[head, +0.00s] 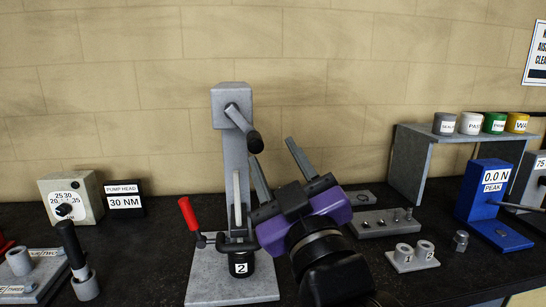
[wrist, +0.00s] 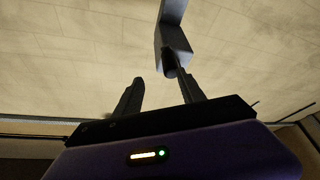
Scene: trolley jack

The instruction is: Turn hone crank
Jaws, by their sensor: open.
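The hone stand (head: 231,92) is a grey column on a light grey base plate, with a holder labelled 2 (head: 240,268) at its foot. Its crank (head: 238,118) is at the top, slanting down to the right to a dark handle (head: 255,143). My purple-bodied gripper (head: 272,149) is open and empty, pointing up just right of the column. Its left finger ends just below the handle.
A red-handled lever (head: 188,214) stands left of the column. A torque dial box (head: 71,198) and 30 NM sign (head: 124,199) are further left. A grey shelf (head: 412,165) with several cups and a blue gauge (head: 482,193) are right. The wall is close behind.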

